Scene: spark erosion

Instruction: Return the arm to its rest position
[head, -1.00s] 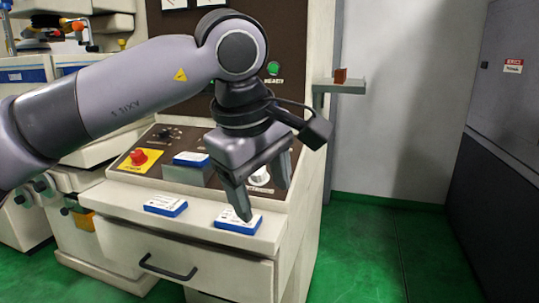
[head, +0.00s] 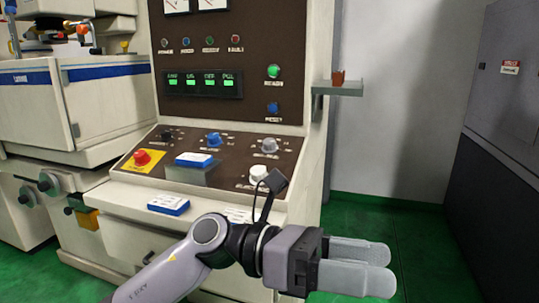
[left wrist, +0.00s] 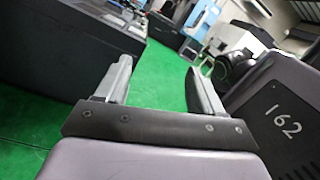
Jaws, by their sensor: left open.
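My left gripper (head: 362,265) is low in the head view, in front of the control cabinet and to the right of its drawer. Its fingers point right over the green floor. In the left wrist view its two fingers (left wrist: 163,85) stand apart with nothing between them, so it is open and empty. My left arm (head: 180,262) comes in from the bottom of the head view, bent low. My right gripper is in neither view.
The cabinet's sloping control panel (head: 235,178) has knobs and a red button (head: 142,157). Blue-and-white boxes (head: 168,204) lie on its ledge and panel. A small shelf (head: 339,88) sticks out at right. Green floor (head: 400,225) is free beyond the gripper.

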